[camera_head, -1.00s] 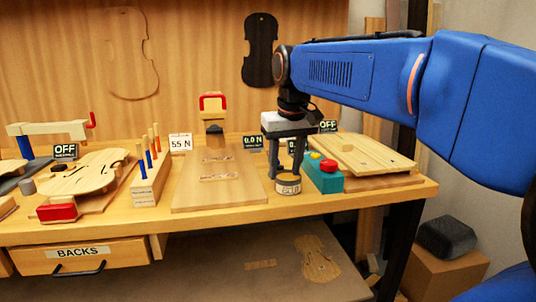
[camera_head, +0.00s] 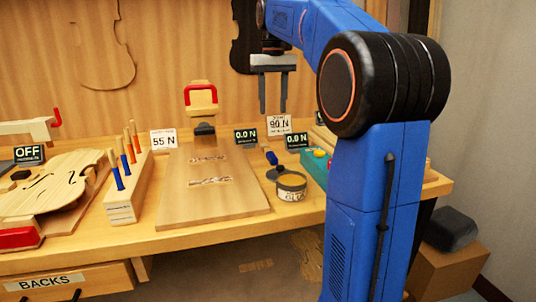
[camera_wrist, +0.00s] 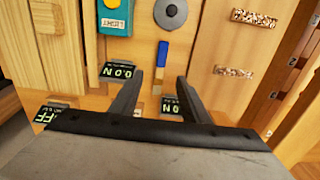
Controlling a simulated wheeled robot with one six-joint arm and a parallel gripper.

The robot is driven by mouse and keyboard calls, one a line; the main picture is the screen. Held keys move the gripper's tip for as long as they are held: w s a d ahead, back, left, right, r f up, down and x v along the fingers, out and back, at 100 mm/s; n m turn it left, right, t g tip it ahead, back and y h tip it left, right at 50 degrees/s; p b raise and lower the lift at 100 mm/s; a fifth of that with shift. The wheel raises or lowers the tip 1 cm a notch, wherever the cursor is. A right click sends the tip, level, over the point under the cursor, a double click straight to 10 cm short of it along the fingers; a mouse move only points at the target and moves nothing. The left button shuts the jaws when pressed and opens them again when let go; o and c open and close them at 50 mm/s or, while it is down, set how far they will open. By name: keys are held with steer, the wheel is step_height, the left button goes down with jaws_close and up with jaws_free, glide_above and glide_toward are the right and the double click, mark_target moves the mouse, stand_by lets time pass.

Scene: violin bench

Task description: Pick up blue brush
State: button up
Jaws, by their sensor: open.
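The blue brush (camera_head: 271,158) lies on the bench just behind the glue pot (camera_head: 291,187), its near part partly hidden by the pot in the head view. In the wrist view the brush (camera_wrist: 162,53) shows a blue handle and a pale yellow end, lying lengthwise between my two fingers in the picture. My gripper (camera_head: 273,110) is open and empty, pointing down above the bench, higher than the brush and apart from it. In the wrist view the fingertips (camera_wrist: 160,77) stand either side of the brush's pale end.
Small force displays (camera_head: 245,136) stand behind. A wooden board (camera_head: 212,199) lies left, then a rack (camera_head: 126,188) of upright coloured-handled tools and a violin body (camera_head: 50,185).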

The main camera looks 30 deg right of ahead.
glide_above(271, 153)
steer(key=f, duration=1)
steer(key=shift+s+d+f, duration=0.1)
steer(key=shift+s, duration=0.15)
steer(key=shift+w+f, duration=0.2)
steer(key=shift+f, duration=1.15)
steer(key=shift+w+f, duration=0.15)
steer(key=shift+f, duration=1.2)
steer(key=shift+c, duration=0.7)
jaws_close()
